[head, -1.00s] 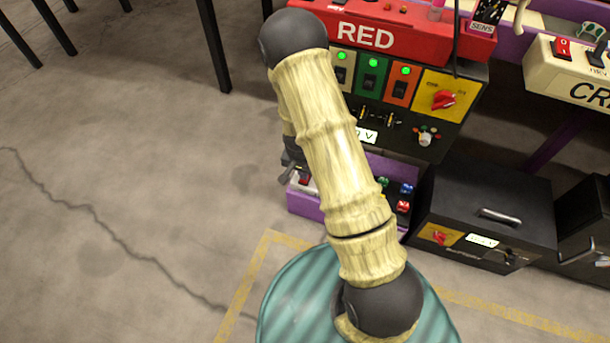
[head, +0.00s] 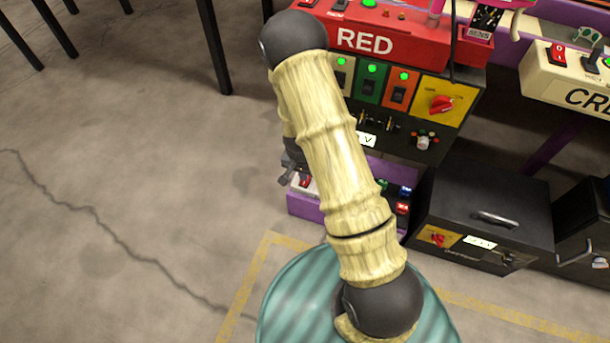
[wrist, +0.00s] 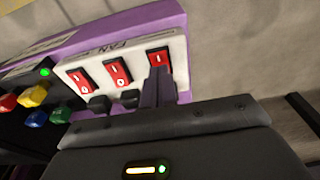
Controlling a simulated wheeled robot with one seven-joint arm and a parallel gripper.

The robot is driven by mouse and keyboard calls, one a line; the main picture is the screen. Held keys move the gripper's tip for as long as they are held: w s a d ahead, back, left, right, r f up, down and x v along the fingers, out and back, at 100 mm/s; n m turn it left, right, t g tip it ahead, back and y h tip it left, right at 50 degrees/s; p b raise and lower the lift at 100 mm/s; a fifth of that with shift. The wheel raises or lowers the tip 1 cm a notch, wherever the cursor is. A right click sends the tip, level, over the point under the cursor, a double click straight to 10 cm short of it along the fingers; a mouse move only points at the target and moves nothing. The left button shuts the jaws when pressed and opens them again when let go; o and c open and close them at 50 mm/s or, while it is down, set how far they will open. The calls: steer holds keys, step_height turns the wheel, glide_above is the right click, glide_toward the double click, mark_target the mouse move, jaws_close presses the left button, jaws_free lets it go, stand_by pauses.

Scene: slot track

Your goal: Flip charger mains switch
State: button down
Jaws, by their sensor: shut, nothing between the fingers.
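A cream plate (wrist: 70,70) on a purple box (wrist: 130,22) carries red rocker switches in the wrist view: a left one (wrist: 83,80), a middle one (wrist: 117,73) and a right one (wrist: 158,58). I cannot tell which is the charger mains switch. My gripper (wrist: 157,75) is shut and empty, its fingertips at the lower edge of the right rocker and partly hiding it. I cannot tell whether they touch. In the head view my gripper (head: 287,178) is beside the plate's left end, and my arm hides much of the purple box (head: 303,206).
Coloured knobs (wrist: 35,116) and a green lamp (wrist: 45,72) sit left of the plate. The red-topped power unit (head: 400,35) stands above and behind. A black case (head: 485,205) stands to the right. Open concrete floor lies to the left.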

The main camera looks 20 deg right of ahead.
steer(key=shift+r+p, duration=2.5)
steer(key=shift+r, duration=0.15)
steer(key=shift+r, duration=0.1)
step_height(320, 180, up, 20)
steer(key=n+y+p, duration=0.1)
steer(key=n+p, duration=0.2)
steer(key=p, duration=0.3)
glide_above(304, 183)
steer(key=s, duration=0.4)
steer(key=s+r+n+t+p, duration=0.15)
steer(key=s+r+p, duration=0.3)
steer(key=r, duration=0.55)
steer(key=s+r+n+p, duration=0.3)
steer(key=s+r, duration=0.3)
steer(key=r, duration=0.3)
step_height(304, 183, up, 37)
steer(key=p, duration=3.7)
steer(key=shift+w, duration=0.2)
steer(key=shift+w+d, duration=0.1)
